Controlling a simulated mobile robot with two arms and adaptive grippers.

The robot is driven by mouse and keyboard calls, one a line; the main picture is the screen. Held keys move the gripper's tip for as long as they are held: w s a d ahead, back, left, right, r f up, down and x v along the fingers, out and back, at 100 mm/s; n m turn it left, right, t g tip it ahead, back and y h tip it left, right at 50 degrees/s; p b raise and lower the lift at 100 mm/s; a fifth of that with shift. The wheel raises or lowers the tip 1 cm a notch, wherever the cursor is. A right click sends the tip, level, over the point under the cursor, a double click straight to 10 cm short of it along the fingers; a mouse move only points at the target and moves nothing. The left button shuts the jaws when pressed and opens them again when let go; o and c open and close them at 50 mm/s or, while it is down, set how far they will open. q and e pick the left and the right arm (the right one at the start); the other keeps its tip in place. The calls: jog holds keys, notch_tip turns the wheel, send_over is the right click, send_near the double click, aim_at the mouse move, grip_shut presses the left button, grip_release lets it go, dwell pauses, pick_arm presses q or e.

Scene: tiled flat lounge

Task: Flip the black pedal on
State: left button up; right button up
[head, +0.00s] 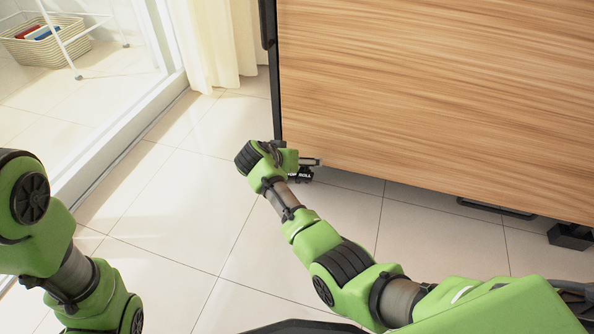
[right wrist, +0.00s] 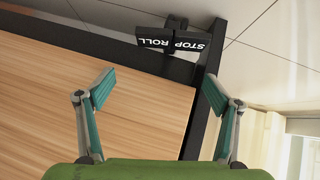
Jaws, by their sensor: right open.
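The black pedal (right wrist: 173,43) shows at the top of the right wrist view, with white STOP and ROLL lettering upside down on its two halves. It sits at the corner of the wood panel's black frame. In the head view the pedal (head: 302,174) is small and low by the panel's left bottom corner, partly hidden by my right gripper (head: 317,162). In the right wrist view my right gripper (right wrist: 160,84) is open and empty, its fingers apart on either side of the frame corner, short of the pedal. Only part of my left arm shows, not its gripper.
The large wood panel (head: 430,85) with its black frame (head: 273,80) fills the upper right. Another black foot (head: 570,236) is at its right. Tiled floor (head: 165,225) is clear at left. A curtain (head: 212,45) and a basket (head: 45,45) stand behind.

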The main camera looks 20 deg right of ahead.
jog(key=shift+r, duration=2.2)
